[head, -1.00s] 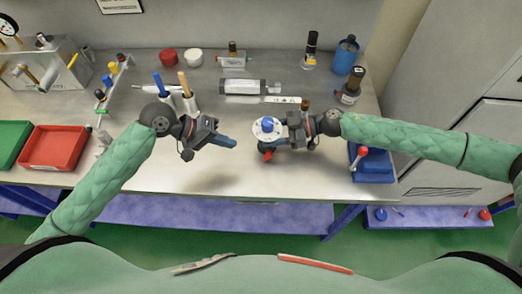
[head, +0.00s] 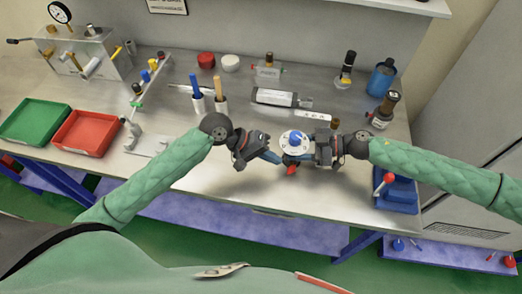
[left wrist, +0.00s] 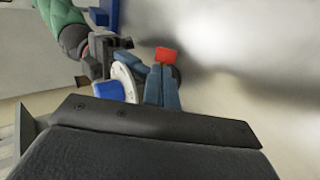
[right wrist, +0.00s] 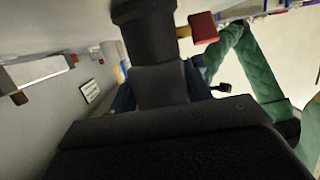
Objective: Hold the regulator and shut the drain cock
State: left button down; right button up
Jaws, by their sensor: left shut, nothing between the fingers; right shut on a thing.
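The regulator (head: 295,149) is held above the bench in my right gripper (head: 312,150). It has a white disc with a blue knob (head: 295,138) facing the head camera. The red drain cock (head: 291,169) sticks out below the disc, and it also shows in the left wrist view (left wrist: 166,55). In the right wrist view the dark body of the regulator (right wrist: 148,35) fills the upper middle, with the red cock (right wrist: 203,27) on a brass stem beside it. My left gripper (head: 277,159) is shut and empty, its blue fingertips right at the red cock. I cannot tell whether they touch.
A green tray (head: 34,104) and a red tray (head: 109,136) lie at the left. The bench front is clear.

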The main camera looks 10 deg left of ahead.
aim_at(295, 168)
pick_arm(q)
jog(key=shift+x, duration=2.45)
jog(key=shift+d+y, duration=0.45)
jog(key=shift+y, duration=0.35)
jog(key=y, duration=0.1)
jog(key=d+y, duration=0.1)
jog(key=y, duration=0.1)
jog(key=shift+f, duration=0.1)
jog(key=shift+s+d+f+g, duration=0.1)
jog(key=shift+s+g, duration=0.05)
jog(key=shift+g, duration=0.15)
jog(key=shift+d+f, duration=0.25)
jog(key=shift+d, duration=0.3)
jog(key=shift+r, duration=0.15)
jog(key=shift+w+r, duration=0.3)
jog(key=shift+r, duration=0.45)
